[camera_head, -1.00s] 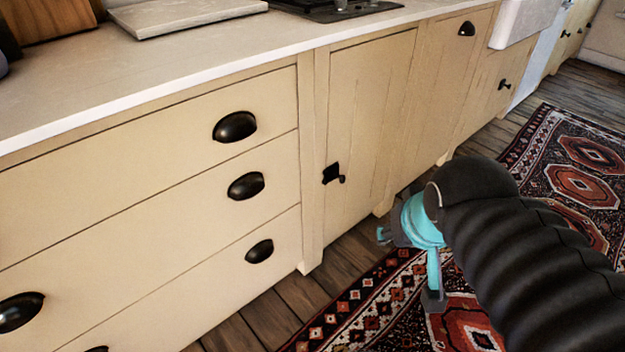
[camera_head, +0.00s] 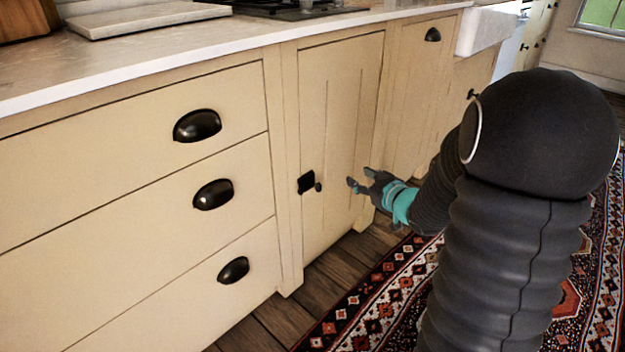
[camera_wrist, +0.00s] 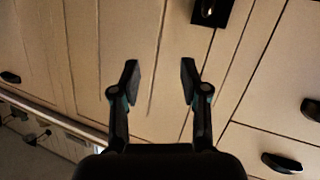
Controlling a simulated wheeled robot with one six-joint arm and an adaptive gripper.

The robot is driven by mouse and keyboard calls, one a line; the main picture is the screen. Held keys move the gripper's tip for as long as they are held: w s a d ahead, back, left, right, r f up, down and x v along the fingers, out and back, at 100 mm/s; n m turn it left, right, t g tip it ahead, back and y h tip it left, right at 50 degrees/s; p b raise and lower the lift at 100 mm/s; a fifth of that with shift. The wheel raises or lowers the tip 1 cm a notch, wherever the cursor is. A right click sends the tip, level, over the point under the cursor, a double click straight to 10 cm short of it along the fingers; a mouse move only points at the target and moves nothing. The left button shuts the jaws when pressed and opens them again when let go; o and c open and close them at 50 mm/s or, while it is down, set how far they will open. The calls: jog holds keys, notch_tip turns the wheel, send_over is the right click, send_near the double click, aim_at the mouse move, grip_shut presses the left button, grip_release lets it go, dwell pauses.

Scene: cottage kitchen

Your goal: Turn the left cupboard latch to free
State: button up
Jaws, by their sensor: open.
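The left cupboard latch (camera_head: 307,183) is a small black plate with a round knob beside it, on the left edge of a cream cupboard door (camera_head: 338,130). In the wrist view the latch (camera_wrist: 211,12) is at the top edge, partly cut off, above and right of the fingers. My gripper (camera_head: 358,178) is to the right of the latch in the head view, in front of the door and apart from the latch. In the wrist view my gripper (camera_wrist: 160,82) has its two fingers spread with nothing between them.
Drawers with black cup handles (camera_head: 213,194) are left of the door. A pale worktop (camera_head: 130,68) runs above, bearing a board (camera_head: 145,18) and a hob. A patterned rug (camera_head: 385,300) lies on the wooden floor.

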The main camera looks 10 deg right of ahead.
aim_at(321, 184)
notch_tip(321, 184, down, 7)
jog(key=s+a+n+y+b, duration=0.1)
jog(key=s+y+b, duration=0.1)
jog(key=y, duration=0.4)
jog(key=x, duration=1.3)
jog(key=shift+w+a+r, duration=0.1)
jog(key=shift+w+a, duration=0.1)
jog(key=shift+a, duration=0.25)
grip_shut()
jog(key=shift+d, duration=0.15)
